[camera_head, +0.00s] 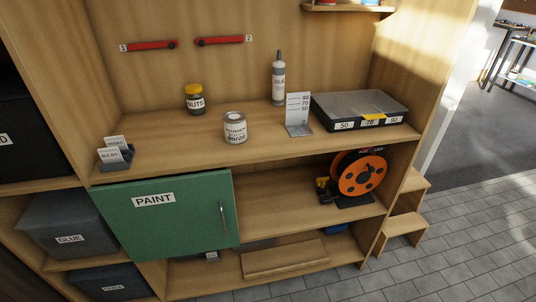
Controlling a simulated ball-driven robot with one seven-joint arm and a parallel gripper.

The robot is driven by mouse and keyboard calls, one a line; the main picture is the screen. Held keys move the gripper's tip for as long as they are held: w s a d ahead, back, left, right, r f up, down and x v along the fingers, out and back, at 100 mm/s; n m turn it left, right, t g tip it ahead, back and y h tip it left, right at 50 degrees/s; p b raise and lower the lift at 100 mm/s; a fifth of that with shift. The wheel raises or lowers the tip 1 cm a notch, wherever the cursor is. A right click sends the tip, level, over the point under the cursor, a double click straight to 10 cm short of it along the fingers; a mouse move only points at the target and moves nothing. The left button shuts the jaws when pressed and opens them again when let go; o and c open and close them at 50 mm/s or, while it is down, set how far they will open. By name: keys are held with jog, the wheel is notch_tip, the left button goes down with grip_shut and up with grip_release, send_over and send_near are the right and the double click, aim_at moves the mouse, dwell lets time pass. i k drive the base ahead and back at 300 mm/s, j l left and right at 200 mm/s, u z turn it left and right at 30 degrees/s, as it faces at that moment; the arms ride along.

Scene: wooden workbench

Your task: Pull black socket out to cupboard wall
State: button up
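An orange cable reel (361,176) with a black frame stands on the middle shelf at the right, close to the cupboard's right side wall (404,130). A small black and yellow part (326,188) sits at the left of the reel. It looks like a socket or plug, but it is too small to tell which. Whether a cable joins it to the reel is not clear. My gripper is not in view.
A green PAINT door (168,214) covers the left of the middle shelf. The shelf (275,200) between door and reel is bare. Above stand a NUTS jar (195,99), a can (235,128), a bottle (278,82) and a black tray (352,120). Wooden steps (403,226) stand at right.

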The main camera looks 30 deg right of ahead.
aim_at(327, 199)
jog(key=i+l, duration=0.1)
jog(key=i, duration=1.5)
jog(key=l+z, duration=0.05)
